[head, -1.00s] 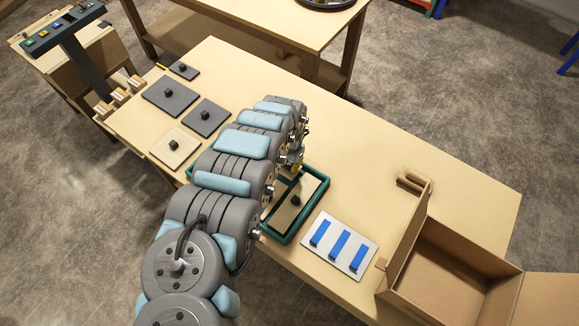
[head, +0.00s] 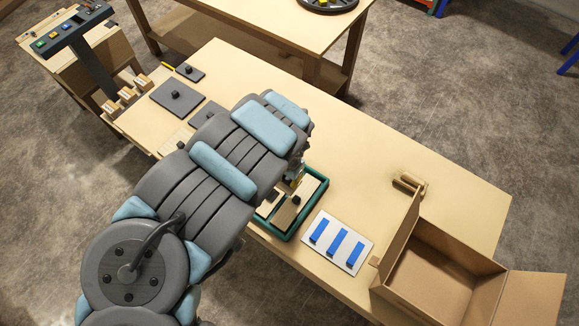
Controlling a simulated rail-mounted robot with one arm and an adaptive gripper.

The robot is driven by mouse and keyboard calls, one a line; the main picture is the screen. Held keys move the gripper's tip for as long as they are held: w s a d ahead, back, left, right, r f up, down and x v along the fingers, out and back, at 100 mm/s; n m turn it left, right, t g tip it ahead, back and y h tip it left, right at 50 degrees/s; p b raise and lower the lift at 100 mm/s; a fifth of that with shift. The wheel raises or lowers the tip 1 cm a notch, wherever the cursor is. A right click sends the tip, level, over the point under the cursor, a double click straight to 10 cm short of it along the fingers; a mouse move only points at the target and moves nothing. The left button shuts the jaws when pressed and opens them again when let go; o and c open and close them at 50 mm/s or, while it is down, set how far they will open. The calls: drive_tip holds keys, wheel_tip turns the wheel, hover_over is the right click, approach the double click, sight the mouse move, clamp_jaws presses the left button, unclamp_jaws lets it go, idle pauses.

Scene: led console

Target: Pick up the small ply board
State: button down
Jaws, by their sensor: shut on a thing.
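The green-rimmed tray (head: 287,238) stands on the table, partly behind my arm. Inside it lies a pale ply board (head: 308,191) with a black knob. A smaller pale ply piece (head: 268,207) shows at the tray's left side, half hidden by my arm. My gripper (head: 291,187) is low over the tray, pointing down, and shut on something. Its fingertips are small and mostly covered by the arm, so the grip and any gap under the held piece are unclear.
Dark boards with knobs (head: 178,97) lie at the table's left, with another pale board (head: 176,140) partly behind my arm. A white plate with blue strips (head: 338,243) lies right of the tray. An open cardboard box (head: 440,270) stands at the right. The table's far middle is clear.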

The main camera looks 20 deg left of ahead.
sight(288, 191)
drive_tip(key=shift+s+d+r+p, duration=0.25)
drive_tip(key=shift+s+r+p, duration=0.4)
drive_tip(key=shift+p, duration=0.8)
drive_tip(key=shift+s+d+r+p, duration=0.25)
drive_tip(key=shift+s+r+p, duration=0.2)
drive_tip(key=shift+s+p, duration=0.7)
drive_tip(key=p, duration=0.2)
drive_tip(key=s+p, duration=0.1)
drive_tip(key=shift+s+d+r+p, duration=0.1)
drive_tip(key=shift+d+r+p, duration=0.1)
drive_tip(key=shift+p, duration=0.15)
